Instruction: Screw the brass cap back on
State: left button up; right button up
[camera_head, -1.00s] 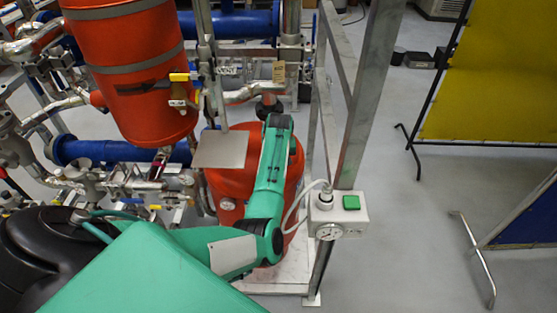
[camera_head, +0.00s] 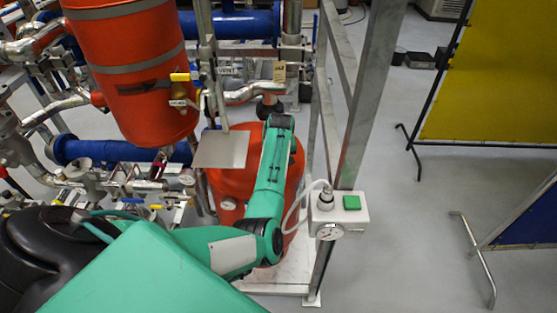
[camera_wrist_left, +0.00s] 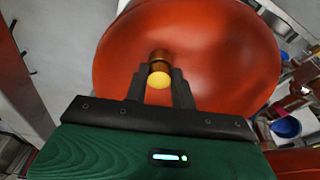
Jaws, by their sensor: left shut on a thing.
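In the left wrist view, my left gripper (camera_wrist_left: 161,72) is shut on the brass cap (camera_wrist_left: 159,80), whose bright round face points toward the camera. A darker brass part (camera_wrist_left: 160,56) lies just beyond it, in front of the red vessel (camera_wrist_left: 225,60). I cannot tell whether the cap and that part are joined or only lined up. In the head view, my green left arm reaches across the lower red vessel (camera_head: 234,187). The cap and left fingertips cannot be made out there. My right gripper is not in view.
A metal frame post (camera_head: 365,95) stands right of the arm, with a white gauge box (camera_head: 348,222) and its cable close by. An upper red tank (camera_head: 130,70) and blue pipes (camera_head: 240,23) crowd the left.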

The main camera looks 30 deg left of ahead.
pick_arm(q)
jog(key=shift+m, duration=0.7)
jog(key=o, duration=0.9)
jog(key=shift+w+d, duration=0.1)
jog(key=shift+r, duration=0.1)
